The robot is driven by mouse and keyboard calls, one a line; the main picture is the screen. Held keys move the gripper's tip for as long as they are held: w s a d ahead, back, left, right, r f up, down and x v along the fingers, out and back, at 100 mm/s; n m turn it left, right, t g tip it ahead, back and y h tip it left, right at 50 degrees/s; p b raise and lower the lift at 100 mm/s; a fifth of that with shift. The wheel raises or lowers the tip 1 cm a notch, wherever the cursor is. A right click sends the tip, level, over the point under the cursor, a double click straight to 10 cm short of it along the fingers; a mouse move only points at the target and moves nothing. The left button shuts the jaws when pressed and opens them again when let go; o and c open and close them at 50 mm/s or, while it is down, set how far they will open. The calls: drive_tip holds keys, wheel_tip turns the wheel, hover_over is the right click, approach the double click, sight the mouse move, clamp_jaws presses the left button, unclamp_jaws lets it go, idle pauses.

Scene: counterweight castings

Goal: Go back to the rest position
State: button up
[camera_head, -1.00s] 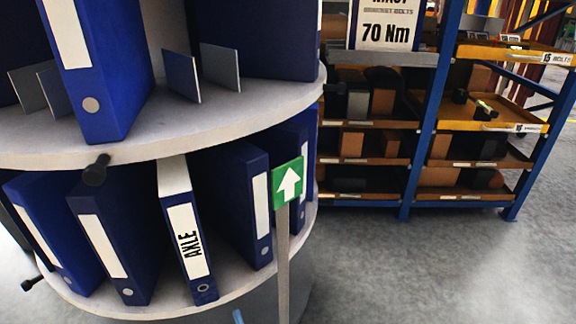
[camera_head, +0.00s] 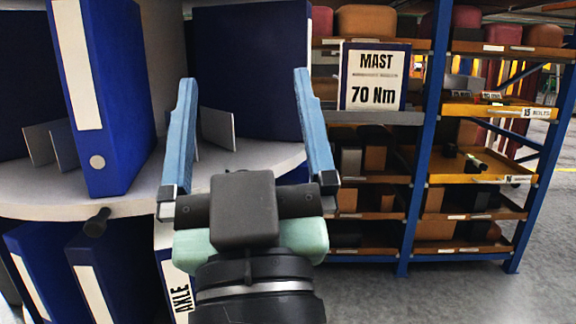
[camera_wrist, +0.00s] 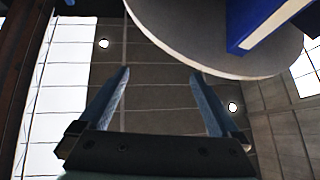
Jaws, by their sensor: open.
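My gripper (camera_head: 240,125) is in the middle of the head view, its two blue fingers spread wide with nothing between them. It points up in front of the round binder shelf (camera_head: 130,205). The AXLE binder (camera_head: 180,285) on the lower tier is partly hidden behind my gripper.
A blue binder (camera_head: 105,100) stands on the upper tier near its edge, left of my gripper. A dark knob (camera_head: 97,222) sticks out below that tier. A rack (camera_head: 420,170) with a MAST 70 Nm sign (camera_head: 375,77) stands to the right. Grey floor (camera_head: 535,225) is free at far right.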

drive_tip(key=s+d+r+m+t+h, duration=0.2)
drive_tip(key=s+d+r+m+h, duration=0.15)
drive_tip(key=r, duration=0.35)
wheel_tip(320, 180, up, 25)
drive_tip(key=p, duration=2.6)
drive_tip(key=shift+s+a+r+n, duration=0.15)
drive_tip(key=shift+s+a+n, duration=0.05)
drive_tip(key=shift+n, duration=0.25)
